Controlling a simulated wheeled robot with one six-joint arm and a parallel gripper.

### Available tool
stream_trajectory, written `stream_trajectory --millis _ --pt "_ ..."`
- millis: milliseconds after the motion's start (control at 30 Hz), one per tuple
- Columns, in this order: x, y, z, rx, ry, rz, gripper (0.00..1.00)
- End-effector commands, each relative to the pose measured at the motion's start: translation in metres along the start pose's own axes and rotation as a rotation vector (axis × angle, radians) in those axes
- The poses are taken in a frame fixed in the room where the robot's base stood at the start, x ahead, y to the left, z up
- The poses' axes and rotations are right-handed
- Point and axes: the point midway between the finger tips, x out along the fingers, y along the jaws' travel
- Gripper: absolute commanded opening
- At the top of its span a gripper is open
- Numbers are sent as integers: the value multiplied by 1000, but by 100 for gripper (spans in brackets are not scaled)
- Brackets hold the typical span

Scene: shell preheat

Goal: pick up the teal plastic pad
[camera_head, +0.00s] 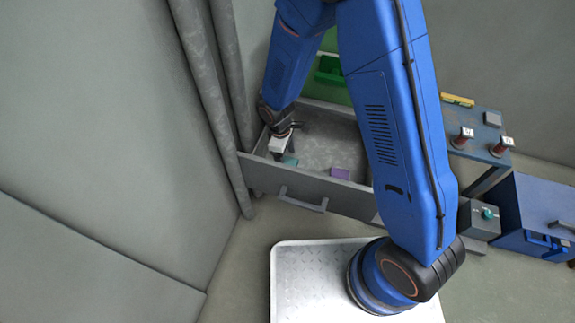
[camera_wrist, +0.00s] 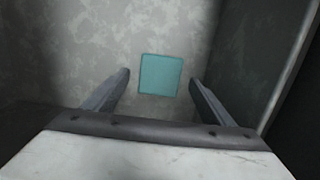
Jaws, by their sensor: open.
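The teal plastic pad (camera_wrist: 160,75) lies flat on the grey floor of an open drawer (camera_head: 325,195). It looks square in the wrist view, and it also shows in the head view (camera_head: 290,161) near the drawer's left front corner. My gripper (camera_wrist: 160,80) is open, with one finger to each side of the pad in the picture. The pad sits between and slightly beyond the fingertips, and no contact shows. In the head view my gripper (camera_head: 281,152) is inside the drawer beside the pad, partly hidden by my wrist.
A purple pad (camera_head: 340,173) lies in the drawer to the right. The drawer wall (camera_wrist: 291,70) runs close along the right in the wrist view. A blue-grey table (camera_head: 478,122) with red-brown items and a blue cabinet (camera_head: 540,205) stand at the right. Grey pipes (camera_head: 205,75) rise left of the drawer.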

Motion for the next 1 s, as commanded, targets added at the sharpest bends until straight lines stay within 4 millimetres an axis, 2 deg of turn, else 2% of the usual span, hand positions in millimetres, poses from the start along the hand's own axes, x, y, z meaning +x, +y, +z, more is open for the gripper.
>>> stream_trajectory --millis 100,200,467,667,700,1000 --pt "13 0 0 -1 -2 -1 77" --pt "19 0 0 0 -1 0 77" --pt "20 0 0 0 0 0 77" --pt "20 0 0 0 0 0 31" --pt "20 0 0 0 0 0 29" --pt "17 0 0 0 1 1 29"
